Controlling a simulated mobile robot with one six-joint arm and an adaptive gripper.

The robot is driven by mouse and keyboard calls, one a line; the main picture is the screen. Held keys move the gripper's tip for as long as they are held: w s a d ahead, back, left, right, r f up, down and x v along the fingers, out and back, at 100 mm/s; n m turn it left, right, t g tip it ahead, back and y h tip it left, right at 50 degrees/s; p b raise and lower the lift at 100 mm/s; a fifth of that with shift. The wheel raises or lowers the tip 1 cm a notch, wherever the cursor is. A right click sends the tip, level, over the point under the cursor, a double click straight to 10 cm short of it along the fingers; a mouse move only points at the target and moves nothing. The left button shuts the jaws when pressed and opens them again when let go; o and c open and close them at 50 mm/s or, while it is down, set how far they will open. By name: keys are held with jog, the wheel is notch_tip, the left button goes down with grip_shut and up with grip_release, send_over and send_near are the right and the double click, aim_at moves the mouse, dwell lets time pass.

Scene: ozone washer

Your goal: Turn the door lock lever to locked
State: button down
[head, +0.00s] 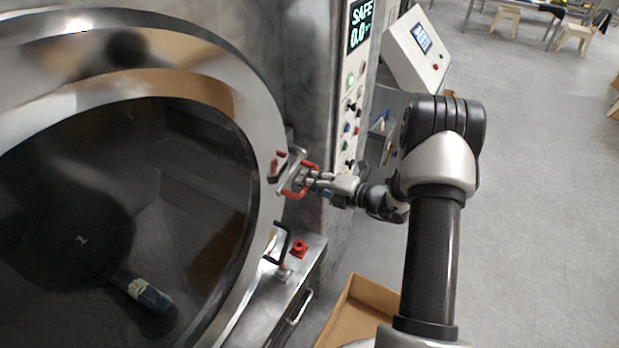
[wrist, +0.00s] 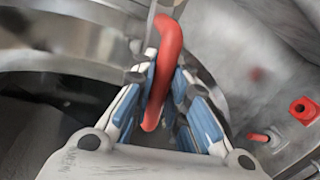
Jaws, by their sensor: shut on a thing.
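The door lock lever (head: 299,183) is a red handle at the right rim of the round washer door (head: 268,130). In the wrist view the red lever (wrist: 168,60) runs down between the blue-padded fingers of my gripper (wrist: 165,95). My gripper also shows in the head view (head: 318,180), reaching in from the right. The fingers are closed around the lever. The far end of the lever, by the metal latch, is partly out of the wrist frame. The door lies against the machine front.
A red fitting (head: 299,249) stands on the metal ledge below the lever, beside a dark handle (head: 281,243). A button panel (head: 352,110) with a lit "SAFE" display (head: 361,22) is above right. A cardboard box (head: 352,310) sits on the floor. Open floor lies to the right.

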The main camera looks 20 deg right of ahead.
jog(key=shift+r, duration=0.15)
dwell(0.4)
jog(key=c, duration=1.7)
grip_release()
jog(key=shift+s+d, duration=0.1)
jog(key=shift+o, duration=0.7)
jog(key=v, duration=1.2)
